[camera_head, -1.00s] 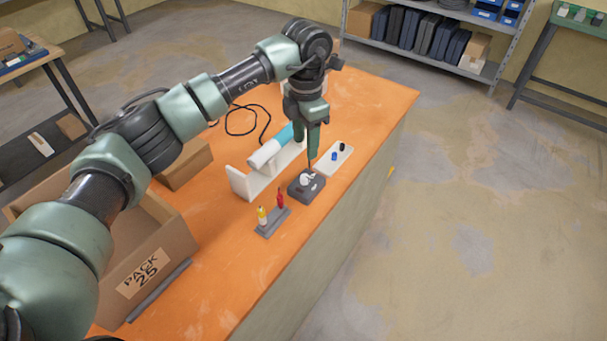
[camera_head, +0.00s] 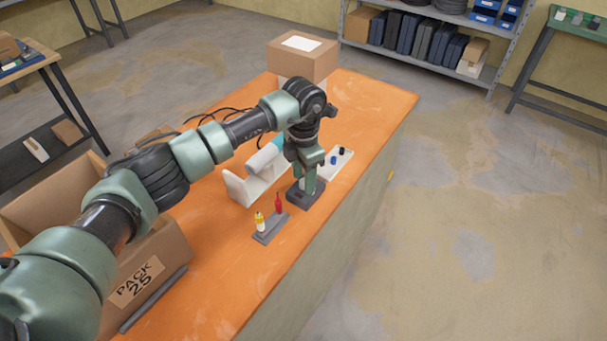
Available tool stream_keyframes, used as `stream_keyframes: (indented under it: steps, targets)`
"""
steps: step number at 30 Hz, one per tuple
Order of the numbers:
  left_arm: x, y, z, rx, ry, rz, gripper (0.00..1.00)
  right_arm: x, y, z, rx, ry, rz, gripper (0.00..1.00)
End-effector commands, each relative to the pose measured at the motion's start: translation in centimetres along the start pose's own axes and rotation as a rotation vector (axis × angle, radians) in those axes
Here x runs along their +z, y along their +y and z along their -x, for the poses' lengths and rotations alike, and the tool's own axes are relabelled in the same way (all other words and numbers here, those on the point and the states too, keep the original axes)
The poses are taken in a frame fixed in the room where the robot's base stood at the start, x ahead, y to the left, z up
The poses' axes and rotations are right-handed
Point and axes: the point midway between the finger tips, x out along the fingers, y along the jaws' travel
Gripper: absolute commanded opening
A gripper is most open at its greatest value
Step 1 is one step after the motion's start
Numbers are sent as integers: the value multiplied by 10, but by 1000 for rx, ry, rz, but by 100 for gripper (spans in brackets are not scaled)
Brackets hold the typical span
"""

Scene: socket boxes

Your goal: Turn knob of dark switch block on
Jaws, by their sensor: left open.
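The dark switch block (camera_head: 306,199) sits on the orange table near its right edge. Its knob, light-coloured a moment ago, is now mostly hidden behind my left gripper. My left gripper (camera_head: 308,190) points down right over the block, with its fingertips at the knob's place. It is open; whether its fingers touch the knob cannot be told. My right gripper is not in view.
A white block with blue and black knobs (camera_head: 335,163) stands just behind. A white stand (camera_head: 240,188) is to the left. A grey holder (camera_head: 271,230) with red and yellow items is in front. Cardboard boxes (camera_head: 303,60) stand at the back and left front.

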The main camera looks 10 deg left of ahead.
Motion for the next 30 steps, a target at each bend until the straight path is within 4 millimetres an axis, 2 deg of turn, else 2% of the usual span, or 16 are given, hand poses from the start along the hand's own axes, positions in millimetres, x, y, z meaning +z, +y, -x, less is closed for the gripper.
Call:
stream_keyframes:
  steps: [8, 13, 23, 30]
  targets:
    - [0, 0, -3, 0, 0, 0, 45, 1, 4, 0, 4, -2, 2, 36]
    - [0, 0, -3, 0, 0, 0, 0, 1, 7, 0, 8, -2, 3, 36]
    - [0, 0, -3, 1, 0, 24, 0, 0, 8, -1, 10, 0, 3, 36]
    - [0, 0, -3, 1, 0, 139, 0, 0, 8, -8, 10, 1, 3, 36]
